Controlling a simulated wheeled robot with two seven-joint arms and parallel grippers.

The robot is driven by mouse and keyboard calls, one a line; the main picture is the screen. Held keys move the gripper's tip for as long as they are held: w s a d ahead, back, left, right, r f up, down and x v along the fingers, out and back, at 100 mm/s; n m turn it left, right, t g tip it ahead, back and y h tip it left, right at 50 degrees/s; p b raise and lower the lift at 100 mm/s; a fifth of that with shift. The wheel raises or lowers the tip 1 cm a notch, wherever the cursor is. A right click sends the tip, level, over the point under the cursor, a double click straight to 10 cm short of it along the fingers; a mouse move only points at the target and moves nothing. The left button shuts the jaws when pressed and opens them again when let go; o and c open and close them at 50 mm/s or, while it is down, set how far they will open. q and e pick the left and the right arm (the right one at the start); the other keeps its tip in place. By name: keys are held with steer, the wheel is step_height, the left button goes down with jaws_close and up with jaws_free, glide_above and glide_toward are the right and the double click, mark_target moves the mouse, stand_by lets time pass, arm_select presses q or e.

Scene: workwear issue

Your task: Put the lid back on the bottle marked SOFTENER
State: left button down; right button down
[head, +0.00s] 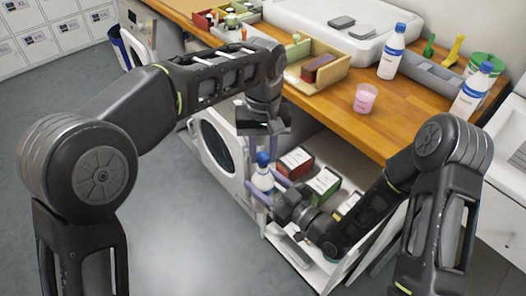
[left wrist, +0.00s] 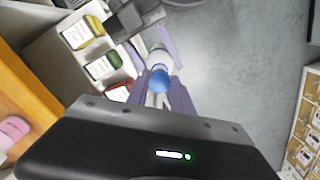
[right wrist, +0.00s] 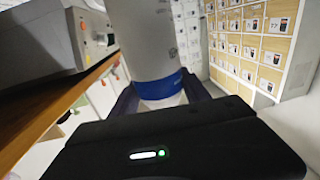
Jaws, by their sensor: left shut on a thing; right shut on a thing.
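A white bottle (head: 262,180) with a blue lid (head: 263,159) at its top is upright in front of the counter. My right gripper (head: 266,188) is shut around the bottle; the right wrist view shows its fingers on the bottle's blue band (right wrist: 160,88). My left gripper (head: 262,155) points down from above and is shut on the blue lid, which also shows between its fingers in the left wrist view (left wrist: 159,78). Lid and bottle are in line; I cannot tell whether the lid is seated. The small print on this bottle is not readable.
Two more blue-capped bottles, one (head: 392,52) farther back and one (head: 470,92) at right, stand on the wooden counter (head: 330,110). A pink cup (head: 365,98) and a wooden tray (head: 335,75) are there too. Several boxes (head: 323,185) sit below, close to my right arm.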

arm_select(q)
steer(key=shift+f, duration=0.9)
steer(key=shift+f, duration=0.55)
stand_by(0.4)
